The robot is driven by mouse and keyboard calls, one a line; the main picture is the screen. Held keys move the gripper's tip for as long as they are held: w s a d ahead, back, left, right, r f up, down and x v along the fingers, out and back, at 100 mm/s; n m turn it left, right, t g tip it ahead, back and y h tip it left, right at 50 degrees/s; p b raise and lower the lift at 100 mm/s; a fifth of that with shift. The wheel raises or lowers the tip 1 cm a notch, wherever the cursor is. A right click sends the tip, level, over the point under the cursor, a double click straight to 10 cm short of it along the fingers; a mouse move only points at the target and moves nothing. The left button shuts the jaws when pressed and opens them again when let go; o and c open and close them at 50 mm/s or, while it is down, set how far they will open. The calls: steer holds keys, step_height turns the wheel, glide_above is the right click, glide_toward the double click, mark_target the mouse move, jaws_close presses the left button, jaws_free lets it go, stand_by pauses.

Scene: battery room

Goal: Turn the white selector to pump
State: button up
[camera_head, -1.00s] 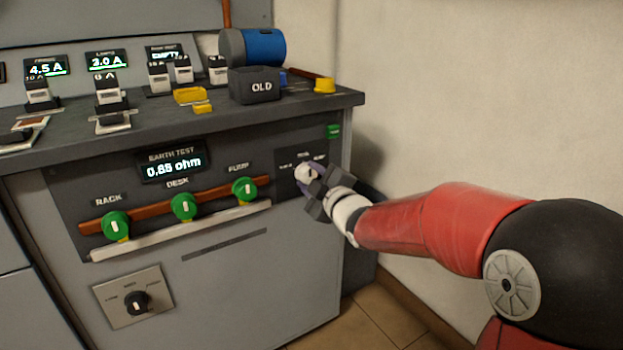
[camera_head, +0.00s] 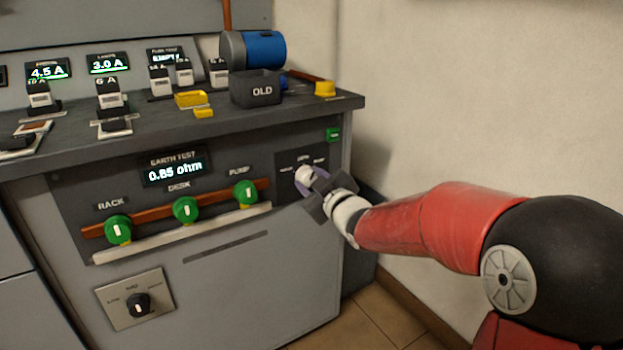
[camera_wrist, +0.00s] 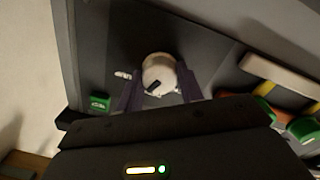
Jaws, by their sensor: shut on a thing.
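The white selector (camera_head: 303,174) is a round knob on a dark panel at the right end of the cabinet front. In the wrist view the white selector (camera_wrist: 158,72) shows a dark mark on its face, at its lower left in that picture. My gripper (camera_head: 309,181) is at the knob, and in the wrist view its two fingers (camera_wrist: 160,88) stand on either side of it, shut on it. The labels around the selector are too small to read surely, and the fingers hide part of its rim.
Left of the selector are green knobs for rack (camera_head: 117,230), desk (camera_head: 185,209) and pump (camera_head: 245,193) over a pale rail. A black selector (camera_head: 138,304) sits lower left. The worktop above holds an OLD bin (camera_head: 256,88) and a blue cylinder (camera_head: 264,47). A wall is at right.

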steer(key=m+p, duration=0.2)
steer(key=m, duration=0.2)
steer(key=shift+f+m+g+p, duration=0.1)
steer(key=shift+m+g+p, duration=0.2)
steer(key=shift+m+p, duration=0.75)
steer(key=shift+m+b, duration=0.35)
steer(key=shift+m, duration=0.1)
steer(key=o, duration=1)
steer(key=shift+s, duration=0.1)
steer(key=v, duration=0.7)
steer(key=shift+s+d, duration=0.25)
